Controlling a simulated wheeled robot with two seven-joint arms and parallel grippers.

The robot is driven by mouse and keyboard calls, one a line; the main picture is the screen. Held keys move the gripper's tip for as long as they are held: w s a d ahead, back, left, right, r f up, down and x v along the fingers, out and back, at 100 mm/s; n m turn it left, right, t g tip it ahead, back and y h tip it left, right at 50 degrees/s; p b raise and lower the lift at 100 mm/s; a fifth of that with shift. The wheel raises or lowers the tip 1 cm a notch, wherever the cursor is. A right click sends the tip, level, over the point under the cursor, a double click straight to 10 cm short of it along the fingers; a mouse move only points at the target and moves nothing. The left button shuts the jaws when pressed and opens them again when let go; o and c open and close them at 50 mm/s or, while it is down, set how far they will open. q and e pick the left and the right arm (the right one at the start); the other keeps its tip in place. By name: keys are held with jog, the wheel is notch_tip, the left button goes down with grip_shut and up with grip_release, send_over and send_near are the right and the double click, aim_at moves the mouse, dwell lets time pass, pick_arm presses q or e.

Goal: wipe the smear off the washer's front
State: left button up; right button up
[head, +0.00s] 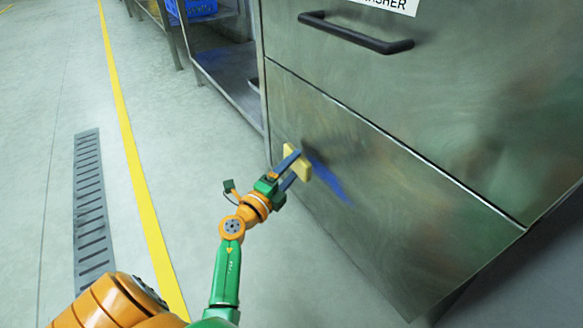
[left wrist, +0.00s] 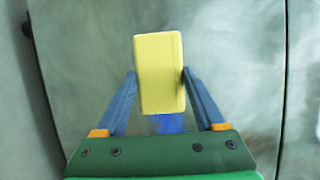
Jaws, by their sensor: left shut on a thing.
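The washer's front (head: 375,185) is a brushed steel panel, and it also fills much of the left wrist view (left wrist: 235,50). A blue smear (head: 329,182) runs as a slanted streak on its lower panel. In the left wrist view part of the smear (left wrist: 170,124) shows just below the sponge. My left gripper (head: 293,166) is shut on a yellow sponge (head: 290,152), with a blue finger on each side of it (left wrist: 160,75). The sponge is at the panel beside the smear's left edge; I cannot tell whether it touches. My right gripper is out of view.
A black bar handle (head: 355,33) sticks out from the washer's upper panel. A steel shelf table (head: 228,75) with a blue crate (head: 192,8) stands at the back left. The floor on the left is clear, with a yellow line (head: 127,135) and a drain grate (head: 90,215).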

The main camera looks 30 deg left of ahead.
aim_at(308, 174)
pick_arm(q)
jog(key=shift+w+d, duration=0.35)
jog(key=shift+w, duration=0.5)
dwell(0.3)
jog(key=shift+d, duration=0.1)
jog(key=shift+s+d+r+p, duration=0.1)
jog(key=shift+s+d+p, duration=0.2)
jog(key=shift+d+p, duration=0.25)
jog(key=shift+s+d, duration=0.1)
jog(key=shift+d, duration=0.15)
jog(key=shift+s+d+p, duration=0.25)
jog(key=shift+d+p, duration=0.1)
jog(key=shift+d, duration=0.6)
jog(key=shift+s+d+p, duration=0.3)
jog(key=shift+s+d, duration=0.1)
jog(key=shift+d, duration=0.55)
